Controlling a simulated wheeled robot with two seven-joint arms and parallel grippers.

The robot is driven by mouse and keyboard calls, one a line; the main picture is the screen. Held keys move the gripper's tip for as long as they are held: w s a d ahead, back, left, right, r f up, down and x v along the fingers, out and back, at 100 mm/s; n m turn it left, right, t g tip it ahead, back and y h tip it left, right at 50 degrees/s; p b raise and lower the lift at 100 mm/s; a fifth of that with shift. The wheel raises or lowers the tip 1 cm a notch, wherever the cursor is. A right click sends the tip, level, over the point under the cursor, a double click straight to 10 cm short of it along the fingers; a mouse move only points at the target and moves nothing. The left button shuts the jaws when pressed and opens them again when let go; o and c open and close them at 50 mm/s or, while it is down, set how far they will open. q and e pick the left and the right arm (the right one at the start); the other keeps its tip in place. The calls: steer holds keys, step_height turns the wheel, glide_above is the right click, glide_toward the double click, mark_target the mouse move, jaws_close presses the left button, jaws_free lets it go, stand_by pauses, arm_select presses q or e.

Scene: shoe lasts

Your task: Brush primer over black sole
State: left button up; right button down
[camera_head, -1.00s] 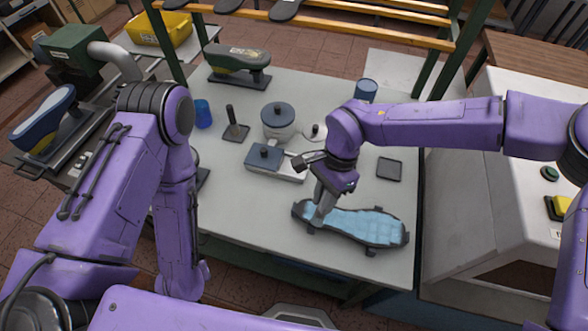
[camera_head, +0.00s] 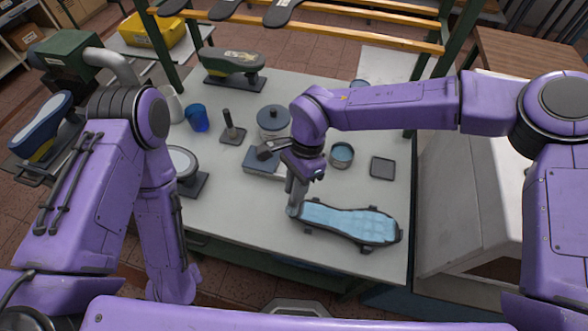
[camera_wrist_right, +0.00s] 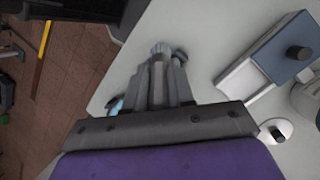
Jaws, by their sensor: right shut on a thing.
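The sole (camera_head: 350,222) lies flat near the table's front edge in the head view. Its rim is black and light blue covers nearly all of its top. My right gripper (camera_head: 294,205) points down at the sole's left end. It is shut on what looks like a brush, mostly hidden by the fingers; a pale tip (camera_wrist_right: 160,48) shows past them in the right wrist view. I cannot tell whether the tip touches the sole. A round cup with blue liquid (camera_head: 342,155) stands behind the sole. My left arm hangs at the left; its gripper is not visible.
A blue-grey box (camera_head: 258,160) and a lidded pot (camera_head: 273,119) stand behind my right gripper. A dark square tray (camera_head: 383,168) lies at the right. A blue cup (camera_head: 197,118) and a shoe last (camera_head: 234,66) stand farther back. The table's front left is clear.

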steer(key=shift+r+p, duration=0.35)
steer(key=shift+r, duration=1.8)
